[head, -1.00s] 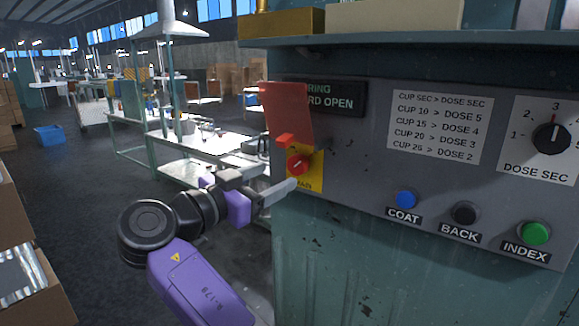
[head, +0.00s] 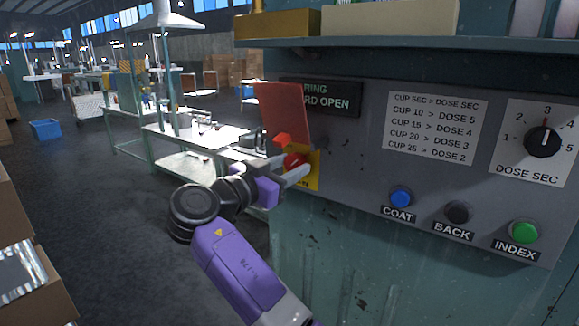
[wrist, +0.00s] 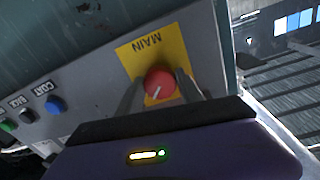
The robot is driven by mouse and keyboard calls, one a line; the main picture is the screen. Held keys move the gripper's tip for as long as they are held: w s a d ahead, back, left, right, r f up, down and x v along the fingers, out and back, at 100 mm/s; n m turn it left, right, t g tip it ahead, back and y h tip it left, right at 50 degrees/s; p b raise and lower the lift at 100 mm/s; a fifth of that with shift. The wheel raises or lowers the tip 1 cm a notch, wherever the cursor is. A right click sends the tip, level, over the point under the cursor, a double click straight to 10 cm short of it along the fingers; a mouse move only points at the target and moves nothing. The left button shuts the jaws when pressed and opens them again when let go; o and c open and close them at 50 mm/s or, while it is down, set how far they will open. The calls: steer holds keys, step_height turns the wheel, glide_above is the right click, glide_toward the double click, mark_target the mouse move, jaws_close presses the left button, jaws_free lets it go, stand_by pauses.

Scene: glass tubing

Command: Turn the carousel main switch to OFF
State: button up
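The main switch is a red round knob (head: 293,160) with a white line on a yellow plate (head: 314,174); the knob also shows in the wrist view (wrist: 160,84) above the word MAIN, seen upside down. A red cover flap (head: 284,112) stands raised above the knob. My gripper (head: 288,167) is at the switch, partly covering the knob and plate in the head view. In the wrist view my gripper's fingers (wrist: 158,92) are apart, one on each side of the knob. I cannot tell whether they touch it.
Blue COAT (head: 400,196), black BACK (head: 458,212) and green INDEX (head: 524,232) buttons sit right of the switch on the grey panel. A black DOSE SEC dial (head: 542,142) is at far right. A shelf (head: 400,42) overhangs above. A workbench (head: 190,165) stands behind.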

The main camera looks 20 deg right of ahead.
steer(key=c, duration=0.8)
